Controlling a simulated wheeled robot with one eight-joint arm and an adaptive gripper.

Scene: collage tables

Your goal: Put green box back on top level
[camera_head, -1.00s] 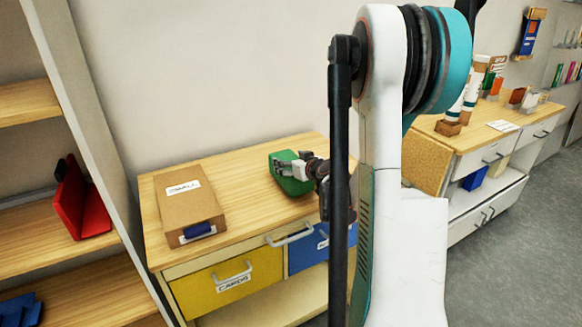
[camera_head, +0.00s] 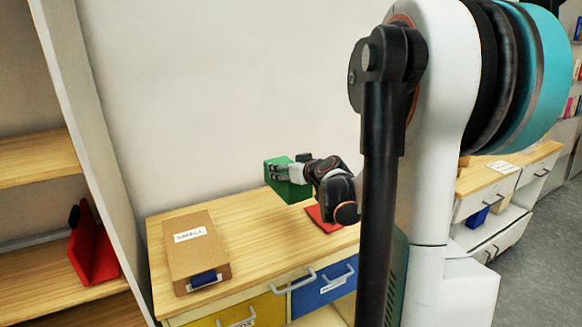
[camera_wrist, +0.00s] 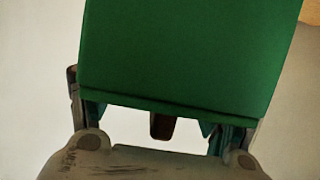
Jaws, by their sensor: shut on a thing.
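The green box (camera_head: 283,182) is held above the wooden table top (camera_head: 270,232) in the head view. My gripper (camera_head: 291,174) is shut on it. In the wrist view the green box (camera_wrist: 190,55) fills the upper middle, between the fingers of my gripper (camera_wrist: 165,118). The box looks clear of the table, tilted a little. A shelf unit with several levels (camera_head: 38,158) stands at the left; its highest part is out of the frame.
A cardboard box with a label (camera_head: 183,254) lies on the table's left side. A red flat thing (camera_head: 322,218) lies on the table below my arm. Yellow (camera_head: 235,316) and blue (camera_head: 318,292) drawers are below. A red item (camera_head: 95,252) stands on a shelf.

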